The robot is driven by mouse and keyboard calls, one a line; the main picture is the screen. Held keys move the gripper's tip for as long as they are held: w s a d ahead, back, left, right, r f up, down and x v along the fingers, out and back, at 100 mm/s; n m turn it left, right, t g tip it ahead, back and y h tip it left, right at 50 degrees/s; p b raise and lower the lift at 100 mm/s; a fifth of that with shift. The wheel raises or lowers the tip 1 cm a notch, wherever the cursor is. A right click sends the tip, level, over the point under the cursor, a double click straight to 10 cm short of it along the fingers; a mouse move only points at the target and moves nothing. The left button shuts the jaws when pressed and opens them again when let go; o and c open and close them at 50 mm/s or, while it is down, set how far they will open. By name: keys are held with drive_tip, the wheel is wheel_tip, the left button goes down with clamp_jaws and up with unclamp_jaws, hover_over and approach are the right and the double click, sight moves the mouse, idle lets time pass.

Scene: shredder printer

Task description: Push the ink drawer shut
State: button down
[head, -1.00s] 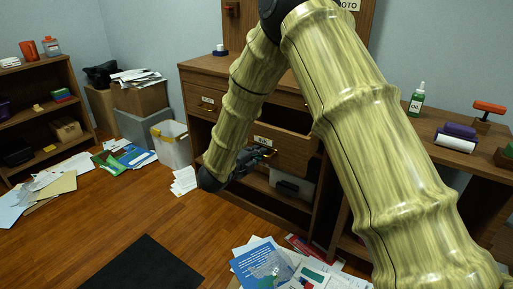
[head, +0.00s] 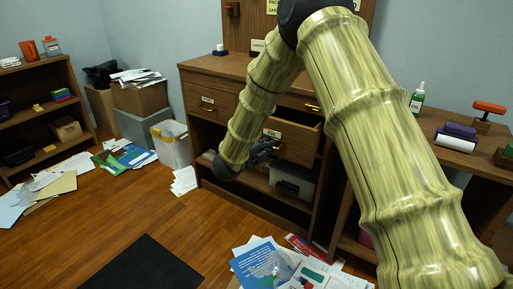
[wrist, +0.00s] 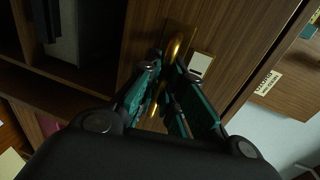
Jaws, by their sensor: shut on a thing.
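The ink drawer (head: 296,147) is a brown wooden drawer in the desk, standing partly out with its dark inside showing from above. A small pale label (head: 272,133) is on its front. My gripper (head: 262,151) is at the drawer front, partly hidden by my arm. In the wrist view the teal fingers of my gripper (wrist: 164,72) are closed around the brass handle (wrist: 176,46) on the wooden front. The pale label (wrist: 201,64) is just right of the handle there.
A closed drawer (head: 208,100) is at the left of the desk. A grey-white box (head: 293,180) sits on the shelf below the ink drawer. Papers (head: 275,265) lie on the floor in front. A white bin (head: 171,146) stands left of the desk.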

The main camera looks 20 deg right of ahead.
sight(271, 138)
drive_tip(key=shift+r+x, duration=0.3)
drive_tip(key=shift+x, duration=1.35)
drive_tip(key=shift+r+x, duration=0.35)
drive_tip(key=shift+x, duration=1.3)
drive_tip(key=shift+r+x, duration=0.3)
drive_tip(key=shift+x, duration=1.35)
drive_tip(key=c, duration=1.2)
unclamp_jaws()
drive_tip(key=shift+w+d, duration=0.15)
drive_tip(key=shift+d, duration=0.05)
drive_tip(key=shift+c, duration=0.2)
drive_tip(key=shift+a, duration=0.15)
drive_tip(key=shift+p+v, duration=0.8)
drive_tip(key=shift+v, duration=2.15)
